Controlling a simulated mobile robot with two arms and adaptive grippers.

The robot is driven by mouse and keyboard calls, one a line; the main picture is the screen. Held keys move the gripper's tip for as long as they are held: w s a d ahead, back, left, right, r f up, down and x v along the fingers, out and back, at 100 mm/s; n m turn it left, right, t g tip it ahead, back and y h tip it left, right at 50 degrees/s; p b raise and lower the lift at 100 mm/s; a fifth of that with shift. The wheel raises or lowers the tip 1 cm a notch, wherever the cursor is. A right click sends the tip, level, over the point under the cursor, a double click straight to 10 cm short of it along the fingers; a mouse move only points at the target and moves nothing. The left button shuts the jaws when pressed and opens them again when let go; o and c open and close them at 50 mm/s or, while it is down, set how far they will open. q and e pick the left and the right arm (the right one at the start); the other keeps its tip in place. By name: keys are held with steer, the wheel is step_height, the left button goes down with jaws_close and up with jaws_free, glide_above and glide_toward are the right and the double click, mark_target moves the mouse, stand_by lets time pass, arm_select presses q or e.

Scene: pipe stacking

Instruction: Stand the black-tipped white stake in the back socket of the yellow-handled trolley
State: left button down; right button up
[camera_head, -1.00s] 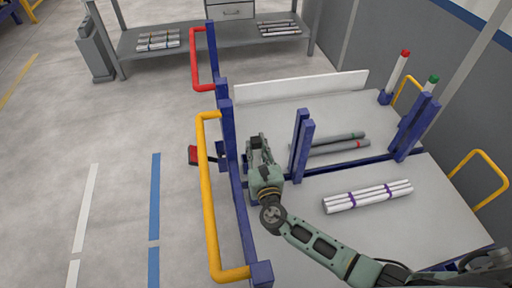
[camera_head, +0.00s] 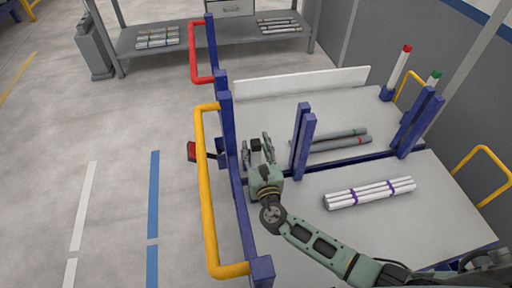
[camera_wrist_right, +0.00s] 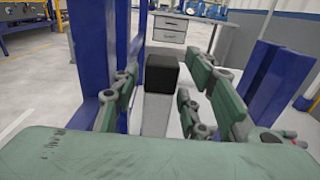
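The white stake shows its black tip (camera_head: 256,144) between the fingers of my right gripper (camera_head: 257,152). In the right wrist view the black tip (camera_wrist_right: 162,72) tops a pale shaft (camera_wrist_right: 155,113) that looks upright. The right gripper is open, with a finger on each side of the stake and visible gaps. The yellow-handled trolley (camera_head: 295,230) is in front, with its yellow handle (camera_head: 207,190) at left. The stake's foot and the socket under it are hidden by my gripper and arm, so its seating cannot be told. My left gripper is not in view.
Blue posts (camera_head: 304,145) stand just right of the gripper. A bundle of white pipes (camera_head: 370,192) lies on the near deck. Grey pipes (camera_head: 335,144) lie on the red-handled trolley behind. Red-tipped (camera_head: 399,70) and green-tipped (camera_head: 430,88) stakes stand at its far right.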

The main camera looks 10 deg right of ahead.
steer(key=shift+f, duration=0.15)
step_height(320, 180, up, 10)
steer(key=shift+r, duration=0.1)
stand_by(0.5)
stand_by(0.6)
